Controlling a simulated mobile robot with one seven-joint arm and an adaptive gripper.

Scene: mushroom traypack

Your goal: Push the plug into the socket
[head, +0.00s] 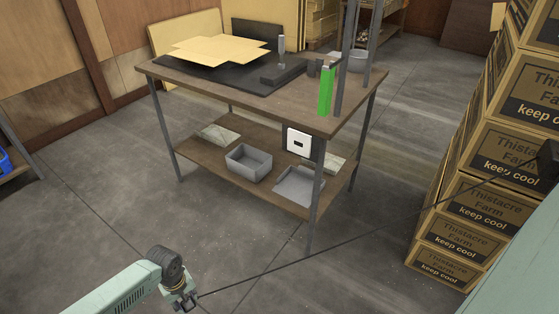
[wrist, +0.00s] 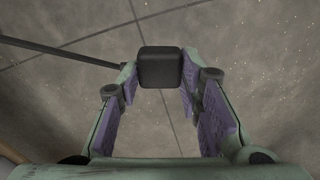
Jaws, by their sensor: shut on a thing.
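My gripper (head: 186,300) is low over the concrete floor at the lower left of the head view, well in front of the table. In the wrist view my gripper (wrist: 160,88) is shut on the plug (wrist: 161,66), a black rounded block between the purple finger pads. A dark cable (wrist: 60,53) runs from the plug to the left there, and the cable (head: 310,255) stretches up to the right in the head view. The socket (head: 299,142), a white plate with a dark slot, is mounted at the table's near side below the top. The plug's prongs are hidden.
The floor between my gripper and the table is clear.

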